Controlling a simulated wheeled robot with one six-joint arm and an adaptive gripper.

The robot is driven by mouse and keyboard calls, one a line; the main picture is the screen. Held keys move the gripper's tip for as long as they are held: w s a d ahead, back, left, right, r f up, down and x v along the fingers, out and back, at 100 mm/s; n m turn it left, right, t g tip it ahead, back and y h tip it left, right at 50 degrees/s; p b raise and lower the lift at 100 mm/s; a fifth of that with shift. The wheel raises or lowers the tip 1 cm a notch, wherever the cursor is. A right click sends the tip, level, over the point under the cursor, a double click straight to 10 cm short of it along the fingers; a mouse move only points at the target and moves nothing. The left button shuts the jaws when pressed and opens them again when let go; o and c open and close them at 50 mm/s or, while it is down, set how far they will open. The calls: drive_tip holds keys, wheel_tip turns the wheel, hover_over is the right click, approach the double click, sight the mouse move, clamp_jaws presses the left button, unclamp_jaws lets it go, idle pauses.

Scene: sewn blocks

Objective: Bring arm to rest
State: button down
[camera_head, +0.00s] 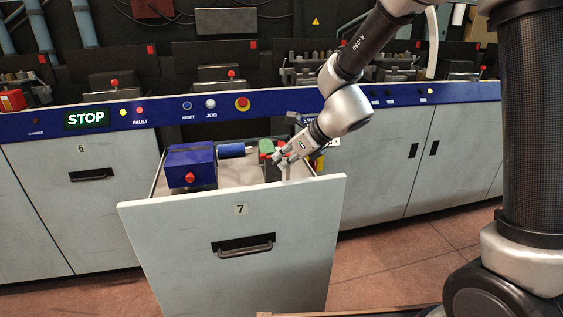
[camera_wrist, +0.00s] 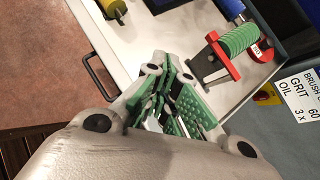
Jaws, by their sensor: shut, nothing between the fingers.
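My gripper (camera_head: 284,155) is shut and empty, at the end of my arm. It hangs over the right part of an open drawer (camera_head: 225,222) marked 7. In the wrist view the fingers of my gripper (camera_wrist: 168,112) have green pads and point toward the drawer's inside. A green roll on a red holder (camera_wrist: 240,42) stands in the drawer just beyond the fingers. In the head view the green piece (camera_head: 266,148) is partly hidden beside the gripper. I cannot tell how far the gripper is above the drawer floor.
The drawer also holds a blue block with a red knob (camera_head: 191,166) and a blue roller (camera_head: 231,150). A control panel with an emergency stop button (camera_head: 242,103) runs behind. Closed cabinet doors (camera_head: 385,165) stand to the right. Red tiled floor (camera_head: 400,250) is clear in front of them.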

idle(0.3)
drive_tip(key=s+d+f+n+g, duration=0.1)
drive_tip(key=s+d+n+g, duration=0.3)
drive_tip(key=s+n, duration=0.6)
drive_tip(key=s+d+r+n+t+h, duration=0.1)
drive_tip(key=s+d+r+n, duration=0.3)
drive_tip(key=d, duration=0.5)
drive_tip(key=s+d+r+n+t+h, duration=0.1)
drive_tip(key=s+d+r+n+h, duration=0.3)
drive_tip(key=d, duration=0.6)
drive_tip(key=s+d+r+n+t+h, duration=0.1)
drive_tip(key=s+d+r+n, duration=0.4)
drive_tip(key=d, duration=0.5)
drive_tip(key=s+n+h, duration=0.1)
drive_tip(key=s+n, duration=0.1)
drive_tip(key=s, duration=0.1)
drive_tip(key=shift+s+d+r, duration=0.2)
drive_tip(key=shift+r, duration=0.05)
